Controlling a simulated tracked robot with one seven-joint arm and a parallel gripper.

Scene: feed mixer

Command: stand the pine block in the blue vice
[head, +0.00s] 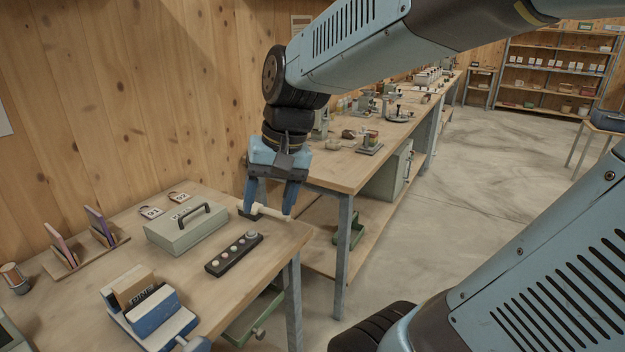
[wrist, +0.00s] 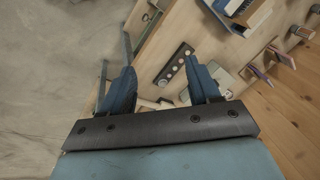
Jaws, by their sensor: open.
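The blue vice (head: 158,317) stands on the near bench at the lower left of the head view, and its blue and pale body shows at the top of the wrist view (wrist: 235,8). A brown wooden block (head: 132,284), which looks like the pine block, stands upright and a little tilted at the vice's jaws, with dark marks on its face. Whether the jaws grip it I cannot tell. My gripper (head: 268,212) is open, low over the bench's far right corner and well away from the vice. A pale, handle-like thing (head: 271,211) with a dark end lies between or behind its fingers.
A grey-green case (head: 187,232) with a black handle and a dark button strip (head: 234,254) lie between gripper and vice. A rack of thin upright pieces (head: 88,252) and a tin (head: 14,277) stand at the left. The bench's front middle is clear.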

